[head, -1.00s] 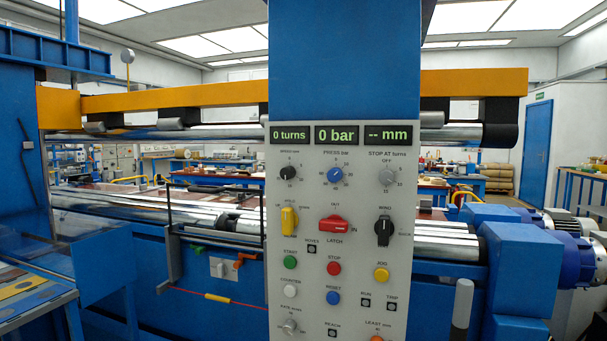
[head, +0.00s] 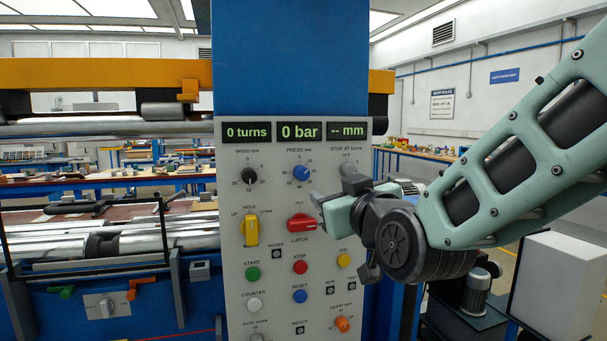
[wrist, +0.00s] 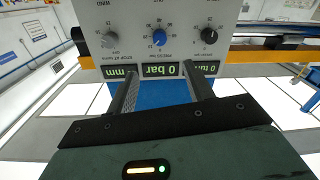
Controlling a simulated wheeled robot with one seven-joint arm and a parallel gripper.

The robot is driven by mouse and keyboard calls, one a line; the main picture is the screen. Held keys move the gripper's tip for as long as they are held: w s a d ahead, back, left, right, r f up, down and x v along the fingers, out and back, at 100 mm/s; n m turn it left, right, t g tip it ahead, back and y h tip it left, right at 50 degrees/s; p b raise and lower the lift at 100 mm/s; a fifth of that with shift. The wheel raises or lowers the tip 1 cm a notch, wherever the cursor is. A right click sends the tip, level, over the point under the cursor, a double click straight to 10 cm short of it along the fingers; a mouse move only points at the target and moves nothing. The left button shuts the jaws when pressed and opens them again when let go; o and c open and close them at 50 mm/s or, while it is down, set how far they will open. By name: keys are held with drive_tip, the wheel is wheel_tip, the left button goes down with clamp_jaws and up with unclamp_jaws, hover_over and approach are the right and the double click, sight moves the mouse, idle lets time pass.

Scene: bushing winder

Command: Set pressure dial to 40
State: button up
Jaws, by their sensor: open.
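The pressure dial is a blue knob (head: 301,173) marked PRESS bar, at the upper middle of the grey control panel (head: 270,270). The display above it (head: 299,131) reads 0 bar. My gripper (head: 318,204) is right of and below the dial in the head view, in front of the panel and apart from the dial. In the wrist view, which is upside down, the blue dial (wrist: 159,37) lies beyond the open fingers of my gripper (wrist: 162,76). Nothing is between the fingers.
A red latch switch (head: 301,223) and a yellow lever (head: 251,230) are below. A white box (head: 555,285) stands at the right.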

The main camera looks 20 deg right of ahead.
sight(304, 175)
drive_tip(key=w+p, duration=1.1)
drive_tip(key=w, duration=0.6)
drive_tip(key=shift+w+a, duration=0.15)
drive_tip(key=shift+w, duration=0.05)
drive_tip(key=c, duration=1)
